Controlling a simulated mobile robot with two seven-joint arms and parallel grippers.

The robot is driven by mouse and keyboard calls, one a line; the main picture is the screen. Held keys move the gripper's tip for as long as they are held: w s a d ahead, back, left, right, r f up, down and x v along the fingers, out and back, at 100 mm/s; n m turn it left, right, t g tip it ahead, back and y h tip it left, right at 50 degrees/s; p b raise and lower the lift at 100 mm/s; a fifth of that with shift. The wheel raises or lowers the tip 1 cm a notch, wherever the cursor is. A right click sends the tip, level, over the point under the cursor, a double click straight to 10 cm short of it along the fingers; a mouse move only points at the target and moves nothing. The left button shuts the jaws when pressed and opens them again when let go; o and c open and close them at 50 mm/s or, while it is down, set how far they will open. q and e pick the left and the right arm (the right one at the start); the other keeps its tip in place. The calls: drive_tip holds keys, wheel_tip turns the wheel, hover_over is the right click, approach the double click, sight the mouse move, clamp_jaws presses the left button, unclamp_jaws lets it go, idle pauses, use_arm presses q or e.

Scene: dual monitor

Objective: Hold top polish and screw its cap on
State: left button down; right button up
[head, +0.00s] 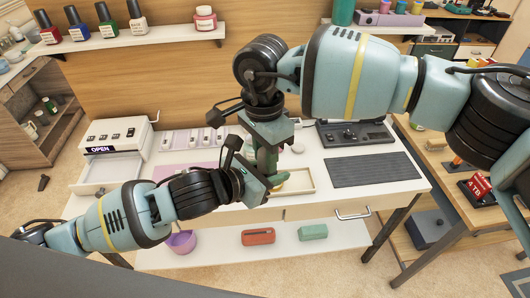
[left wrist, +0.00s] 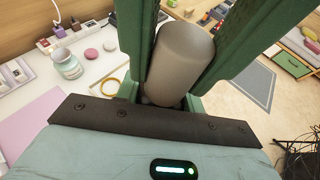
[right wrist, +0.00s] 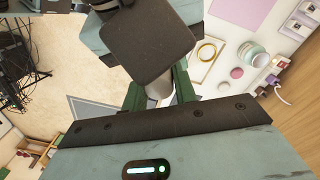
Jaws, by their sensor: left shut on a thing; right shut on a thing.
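My two grippers meet above the white table, the right one (head: 267,150) pointing down from above and the left one (head: 266,180) coming in from the left. In the left wrist view, my left gripper is shut on a smooth grey rounded cylinder (left wrist: 182,55), which looks like the top polish bottle. In the right wrist view, a pale cylindrical piece (right wrist: 160,90) shows between the fingers of my right gripper, mostly hidden behind my left gripper's dark body. It seems to be the cap. Whether bottle and cap touch is hidden in all views.
The white table (head: 340,166) holds a cash register (head: 113,145), a dark grey mat (head: 372,169) and a shallow tray (head: 300,182) beneath the grippers. A glass jar (left wrist: 66,64) stands nearby. Several polish bottles (head: 77,25) stand on the wall shelf.

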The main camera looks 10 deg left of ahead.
drive_tip(key=m, duration=0.6)
drive_tip(key=shift+m, duration=0.4)
drive_tip(key=o, duration=1.1)
drive_tip(key=shift+s, duration=0.1)
drive_tip(key=shift+s, duration=0.1)
drive_tip(key=shift+r, duration=2.35)
drive_tip(key=shift+o, duration=0.6)
wheel_tip(320, 180, up, 6)
drive_tip(key=n, duration=0.5)
drive_tip(key=shift+a+r, duration=0.1)
drive_tip(key=shift+r, duration=0.1)
drive_tip(key=shift+r+n, duration=0.75)
drive_tip(key=shift+n, duration=0.15)
